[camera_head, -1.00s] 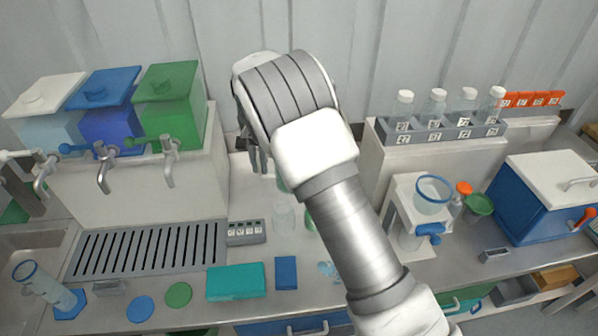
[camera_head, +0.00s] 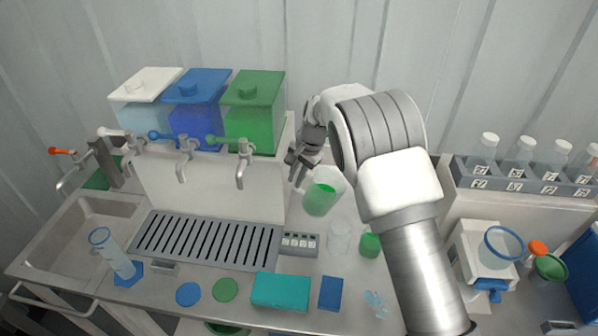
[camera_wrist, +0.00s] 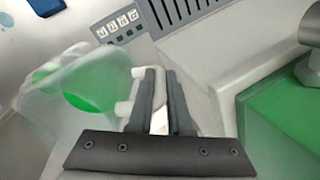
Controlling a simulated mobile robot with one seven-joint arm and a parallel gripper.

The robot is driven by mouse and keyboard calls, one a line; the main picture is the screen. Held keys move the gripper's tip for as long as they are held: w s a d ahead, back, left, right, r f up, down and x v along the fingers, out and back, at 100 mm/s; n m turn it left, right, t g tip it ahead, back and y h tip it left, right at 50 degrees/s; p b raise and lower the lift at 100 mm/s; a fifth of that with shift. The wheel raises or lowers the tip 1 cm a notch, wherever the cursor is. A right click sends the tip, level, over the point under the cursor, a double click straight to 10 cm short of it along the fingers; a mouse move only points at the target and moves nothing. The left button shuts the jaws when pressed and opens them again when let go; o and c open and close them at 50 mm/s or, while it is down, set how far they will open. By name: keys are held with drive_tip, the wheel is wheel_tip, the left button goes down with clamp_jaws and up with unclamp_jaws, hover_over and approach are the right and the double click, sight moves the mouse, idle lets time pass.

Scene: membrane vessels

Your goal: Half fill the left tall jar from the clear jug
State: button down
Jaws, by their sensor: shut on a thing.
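My gripper (camera_head: 300,167) is shut on the handle of the clear jug (camera_head: 321,196). The jug holds green liquid and hangs above the worktop, looking somewhat tilted. In the wrist view my gripper's fingers (camera_wrist: 165,100) close on the handle, and the jug's body (camera_wrist: 90,80) lies to the left with green liquid inside. The left tall jar (camera_head: 339,238) is clear, stands upright on the worktop below and right of the jug, and shows no coloured liquid. Another jar (camera_head: 370,244) with green in it stands to its right, partly hidden by my arm.
White, blue and green tanks (camera_head: 252,110) with taps stand at the back left, above a slatted drain grille (camera_head: 205,240). A small grey labelled block (camera_head: 299,244) sits left of the jars. A teal box (camera_head: 280,291) and blue pad (camera_head: 331,293) lie in front.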

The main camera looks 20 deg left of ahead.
drive_tip(key=y, duration=0.1)
drive_tip(key=f+y, duration=0.1)
drive_tip(key=shift+d+y, duration=0.2)
drive_tip(key=shift+y, duration=0.2)
drive_tip(key=shift+w+f+y+b, duration=0.1)
drive_tip(key=shift+f+y+b, duration=0.3)
drive_tip(key=shift+b, duration=0.4)
drive_tip(key=shift+y+b, duration=0.3)
drive_tip(key=shift+b, duration=0.55)
drive_tip(key=y+b, duration=0.1)
drive_tip(key=b, duration=0.2)
drive_tip(key=y+b, duration=0.1)
drive_tip(key=b, duration=0.2)
drive_tip(key=shift+d+f, duration=0.2)
drive_tip(key=shift+d, duration=0.2)
drive_tip(key=shift+r, duration=0.25)
drive_tip(key=shift+d+f+y+b, duration=0.25)
drive_tip(key=shift+y+b, duration=0.35)
drive_tip(key=shift+b, duration=2.1)
drive_tip(key=shift+d+r+y+b, duration=0.15)
drive_tip(key=shift+d+y+b, duration=0.4)
drive_tip(key=shift+b, duration=1.7)
